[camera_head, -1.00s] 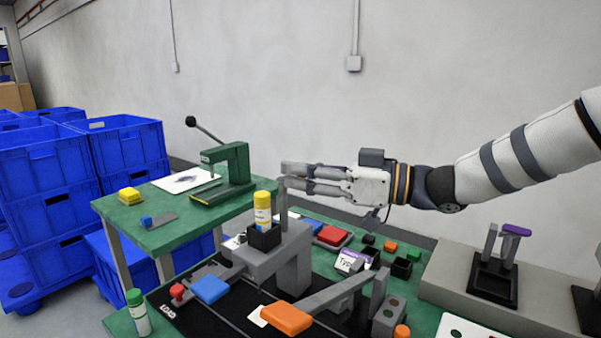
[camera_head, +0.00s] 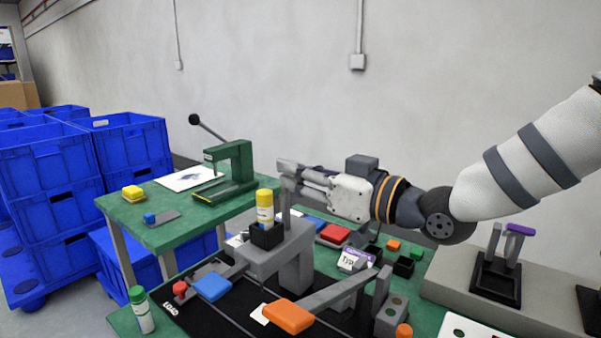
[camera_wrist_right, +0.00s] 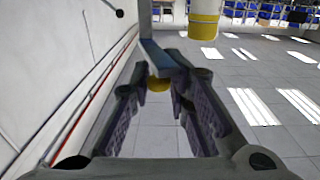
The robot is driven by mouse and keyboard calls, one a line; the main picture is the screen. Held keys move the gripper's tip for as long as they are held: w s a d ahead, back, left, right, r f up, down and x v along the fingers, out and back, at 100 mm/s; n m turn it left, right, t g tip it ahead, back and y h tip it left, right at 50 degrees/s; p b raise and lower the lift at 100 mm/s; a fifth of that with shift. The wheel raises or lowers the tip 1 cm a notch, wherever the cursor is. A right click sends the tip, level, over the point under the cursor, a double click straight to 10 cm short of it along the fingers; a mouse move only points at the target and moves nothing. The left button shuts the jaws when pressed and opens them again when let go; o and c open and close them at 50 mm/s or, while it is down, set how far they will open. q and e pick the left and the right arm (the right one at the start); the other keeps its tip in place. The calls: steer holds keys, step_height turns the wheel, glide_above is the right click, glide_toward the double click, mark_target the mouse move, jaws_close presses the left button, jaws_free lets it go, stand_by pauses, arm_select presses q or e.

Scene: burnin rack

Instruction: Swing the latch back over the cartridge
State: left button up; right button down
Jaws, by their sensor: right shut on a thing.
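The cartridge is a yellow-topped cylinder (camera_head: 265,204) standing upright in a black socket (camera_head: 266,238) on a grey stand. The latch (camera_head: 286,207) is a grey upright bar close to the right side of the cartridge. My right gripper (camera_head: 284,174) comes in from the right and is shut on the latch's upper part, above and behind the cartridge. In the right wrist view, the blue-grey latch arm (camera_wrist_right: 166,57) reaches toward the fingertips, and the yellow cartridge (camera_wrist_right: 204,20) is at top right, apart from the fingers. My left gripper is not in view.
A green press (camera_head: 232,170) with a black-knobbed lever stands on the green side table behind left. An orange handle (camera_head: 288,317) and a blue one (camera_head: 212,288) are in front. A green-capped bottle (camera_head: 141,308) stands at front left. Blue crates (camera_head: 52,200) fill the left.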

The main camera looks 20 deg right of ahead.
mark_target(269, 190)
steer(key=shift+s+a+m+t+h, duration=0.1)
steer(key=shift+a+m+t+h, duration=0.3)
steer(key=shift+m+h, duration=0.3)
steer(key=shift+s+a+m+t+h, duration=0.1)
steer(key=shift+a+m+t+h, duration=0.3)
steer(key=shift+h, duration=0.5)
steer(key=shift+w+a+m+t+h, duration=0.1)
steer(key=shift+a+m+t+h, duration=0.2)
steer(key=shift+m+h, duration=0.75)
steer(key=shift+a+m+t+h, duration=0.3)
steer(key=shift+m+h, duration=0.25)
steer(key=shift+h, duration=0.85)
steer(key=shift+w+a+m+t+h, duration=0.1)
steer(key=shift+a+m+t+h, duration=0.15)
steer(key=shift+m+h, duration=0.8)
steer(key=shift+w+a+m+g+h, duration=0.2)
steer(key=shift+m+h, duration=0.45)
steer(key=shift+h, duration=0.5)
steer(key=shift+w+a+m+g+h, duration=0.15)
steer(key=shift+m+h, duration=0.5)
steer(key=shift+h, duration=0.45)
steer(key=shift+w+a+m+g+h, duration=0.1)
steer(key=shift+a+m+g+h, duration=0.1)
steer(key=shift+m+h, duration=0.7)
steer(key=shift+w+a+m+h, duration=0.1)
steer(key=shift+m+h, duration=0.15)
steer(key=shift+h, duration=0.6)
steer(key=shift+w+r+m+g+h, duration=0.1)
steer(key=shift+r+m+g+h, duration=0.25)
steer(key=shift+g+h, duration=0.3)
